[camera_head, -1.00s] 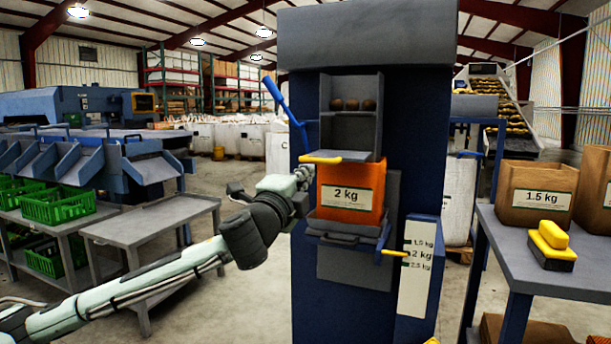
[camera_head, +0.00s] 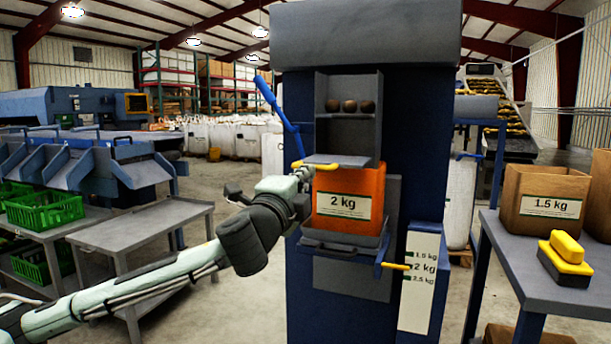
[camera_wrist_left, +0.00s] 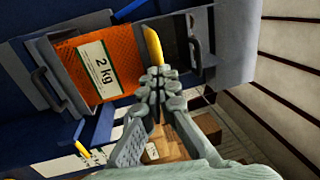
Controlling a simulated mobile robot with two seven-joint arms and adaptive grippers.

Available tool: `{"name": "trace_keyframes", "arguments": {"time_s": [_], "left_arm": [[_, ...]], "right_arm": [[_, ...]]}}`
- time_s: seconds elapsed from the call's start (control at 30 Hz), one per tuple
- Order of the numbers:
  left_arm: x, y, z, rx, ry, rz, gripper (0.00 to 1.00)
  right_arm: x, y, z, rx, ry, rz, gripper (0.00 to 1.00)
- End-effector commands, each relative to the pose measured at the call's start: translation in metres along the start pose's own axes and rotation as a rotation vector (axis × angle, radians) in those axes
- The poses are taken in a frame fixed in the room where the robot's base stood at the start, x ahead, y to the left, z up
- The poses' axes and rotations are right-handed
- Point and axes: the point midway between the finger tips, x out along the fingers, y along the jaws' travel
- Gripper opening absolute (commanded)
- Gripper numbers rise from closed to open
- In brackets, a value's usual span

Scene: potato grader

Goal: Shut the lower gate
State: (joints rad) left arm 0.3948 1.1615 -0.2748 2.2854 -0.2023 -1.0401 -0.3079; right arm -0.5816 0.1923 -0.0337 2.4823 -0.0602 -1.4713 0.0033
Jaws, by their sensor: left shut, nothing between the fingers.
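The grader's tall blue cabinet (camera_head: 420,120) stands in the middle of the head view. A grey plate (camera_head: 345,160), seemingly the lower gate, sits under the open grey compartment and above the orange 2 kg bag. Its yellow handle (camera_head: 322,164) sticks out to the left; the handle also shows in the left wrist view (camera_wrist_left: 153,44). My left gripper (camera_head: 304,176) is shut and empty, just below the handle's left part. In the left wrist view its fingertips (camera_wrist_left: 156,74) are at the handle's end; whether they touch is unclear. My right gripper is out of view.
The orange 2 kg bag (camera_head: 349,199) stands on a grey bracket (camera_head: 342,240) just below and right of my gripper. A blue lever (camera_head: 265,90) rises at the cabinet's upper left. Three potatoes (camera_head: 350,106) lie in the compartment. A table (camera_head: 510,262) stands right, a cart (camera_head: 140,228) left.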

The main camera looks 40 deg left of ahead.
Motion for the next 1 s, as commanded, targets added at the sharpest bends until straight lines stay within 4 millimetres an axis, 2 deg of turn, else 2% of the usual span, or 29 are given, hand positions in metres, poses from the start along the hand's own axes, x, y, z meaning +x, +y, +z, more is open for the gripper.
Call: {"name": "trace_keyframes", "arguments": {"time_s": [0.07, 0.2, 0.4, 0.5, 0.63, 1.0], "left_arm": [[0.012, -0.002, 0.001, -0.005, -0.004, 0.000, 0.00], [0.048, 0.003, 0.001, -0.009, -0.007, 0.002, 0.00], [0.099, 0.014, -0.001, -0.005, -0.005, 0.002, 0.00], [0.113, 0.019, -0.001, -0.004, -0.004, 0.002, 0.00], [0.120, 0.021, -0.002, -0.001, -0.001, 0.001, 0.00], [0.120, 0.021, -0.001, -0.001, -0.002, -0.001, 0.00]], "right_arm": [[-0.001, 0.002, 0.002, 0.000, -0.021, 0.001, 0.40], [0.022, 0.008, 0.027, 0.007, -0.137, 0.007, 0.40], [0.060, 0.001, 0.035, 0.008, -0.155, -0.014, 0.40], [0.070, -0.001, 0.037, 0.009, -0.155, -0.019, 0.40], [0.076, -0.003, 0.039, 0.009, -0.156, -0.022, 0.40], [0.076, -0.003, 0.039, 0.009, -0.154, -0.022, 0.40]]}}
